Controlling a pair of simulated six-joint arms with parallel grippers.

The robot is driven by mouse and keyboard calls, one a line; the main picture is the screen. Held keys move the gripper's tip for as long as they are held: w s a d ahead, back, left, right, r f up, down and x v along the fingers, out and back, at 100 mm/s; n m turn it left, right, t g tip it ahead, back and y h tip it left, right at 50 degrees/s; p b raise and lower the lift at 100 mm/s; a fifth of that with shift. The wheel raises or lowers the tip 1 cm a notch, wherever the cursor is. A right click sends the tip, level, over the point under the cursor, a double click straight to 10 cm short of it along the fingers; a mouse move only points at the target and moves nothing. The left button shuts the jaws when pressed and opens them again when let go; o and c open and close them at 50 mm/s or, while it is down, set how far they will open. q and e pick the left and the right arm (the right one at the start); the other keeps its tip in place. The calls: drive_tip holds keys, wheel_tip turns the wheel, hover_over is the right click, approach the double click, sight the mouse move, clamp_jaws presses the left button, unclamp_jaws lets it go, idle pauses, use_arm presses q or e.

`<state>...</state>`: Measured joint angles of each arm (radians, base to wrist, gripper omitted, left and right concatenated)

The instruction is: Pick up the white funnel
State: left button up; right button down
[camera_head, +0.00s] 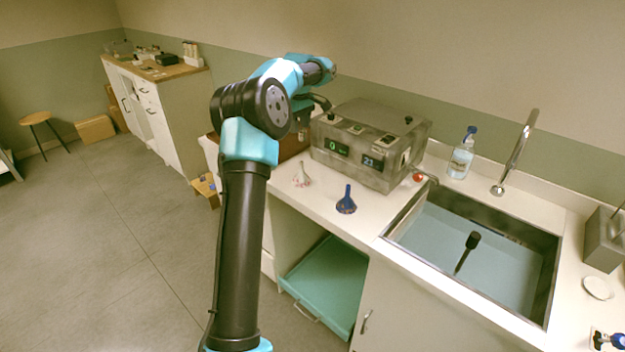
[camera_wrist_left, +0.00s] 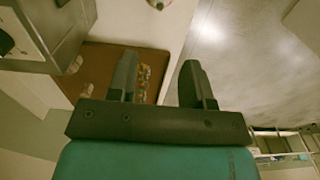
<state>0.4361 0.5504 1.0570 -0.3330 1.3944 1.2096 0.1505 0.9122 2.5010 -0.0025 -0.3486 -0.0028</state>
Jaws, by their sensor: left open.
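The white funnel (camera_head: 301,174), with reddish marks, is on the white counter in the head view, left of a dark blue funnel (camera_head: 347,200). My left gripper (camera_head: 318,103) is behind and above it, near the grey device and partly hidden by my arm. In the left wrist view the two fingers of the left gripper (camera_wrist_left: 158,82) are apart with nothing between them. My right gripper is not in view.
A grey device (camera_head: 365,145) with lit displays stands behind the funnels, beside a brown box (camera_head: 293,146). To the right are a clear bottle (camera_head: 461,155), a tap (camera_head: 517,150) and a sink (camera_head: 545,270). A teal drawer (camera_head: 330,280) is open below.

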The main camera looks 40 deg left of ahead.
use_arm(q)
drive_tip(key=shift+w+d+r, duration=0.1)
drive_tip(key=shift+d+r, duration=0.1)
hover_over(301, 172)
drive_tip(key=f, duration=1.2)
drive_tip(key=shift+w+a+f, duration=0.15)
drive_tip(key=shift+w+a, duration=0.1)
drive_tip(key=shift+w, duration=0.15)
drive_tip(key=shift+s+f, duration=0.1)
drive_tip(key=shift+f, duration=2.5)
clamp_jaws()
